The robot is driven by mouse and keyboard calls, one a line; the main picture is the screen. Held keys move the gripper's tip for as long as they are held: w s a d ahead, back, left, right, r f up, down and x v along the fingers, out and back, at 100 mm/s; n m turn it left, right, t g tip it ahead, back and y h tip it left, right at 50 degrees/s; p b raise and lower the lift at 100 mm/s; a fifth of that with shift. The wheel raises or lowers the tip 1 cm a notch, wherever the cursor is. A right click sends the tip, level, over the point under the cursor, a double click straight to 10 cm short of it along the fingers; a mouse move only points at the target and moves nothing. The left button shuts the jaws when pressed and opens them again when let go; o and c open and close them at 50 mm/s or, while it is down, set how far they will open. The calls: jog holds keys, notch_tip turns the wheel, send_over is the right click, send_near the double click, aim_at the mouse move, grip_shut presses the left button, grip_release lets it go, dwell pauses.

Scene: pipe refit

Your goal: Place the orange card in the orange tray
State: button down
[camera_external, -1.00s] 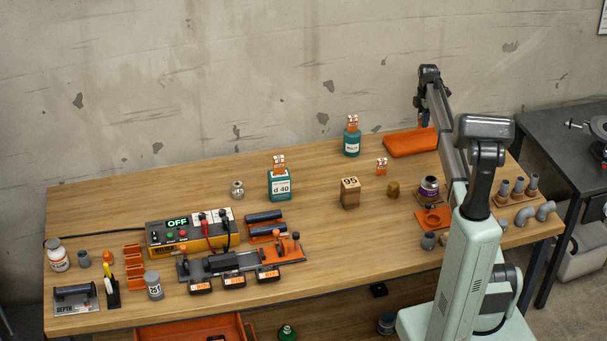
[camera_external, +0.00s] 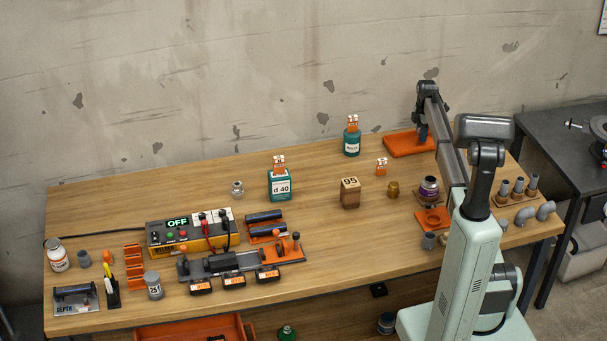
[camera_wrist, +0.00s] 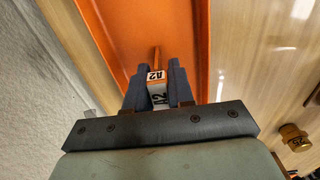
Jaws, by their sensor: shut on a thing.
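The orange tray (camera_external: 402,146) lies at the back right of the table. Its orange floor (camera_wrist: 125,35) fills the middle of the wrist view. My gripper (camera_wrist: 155,78) is shut on the orange card (camera_wrist: 156,86), a small orange and white piece marked A2. A thin orange part of it sticks out beyond the fingertips. In the external view my gripper (camera_external: 423,137) is low at the tray's right part; the card is hidden there. I cannot tell whether the card touches the tray floor.
A teal bottle (camera_external: 352,145) with a card on top stands left of the tray. A small orange-white card (camera_external: 382,166) stands in front. A brass piece (camera_external: 393,189) and a wooden block marked 95 (camera_external: 350,195) are nearer. The wall is close behind.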

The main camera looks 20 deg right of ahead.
jog(key=c, duration=1)
grip_release()
jog(key=shift+r, duration=0.1)
notch_tip(320, 180, up, 12)
jog(key=shift+r, duration=0.1)
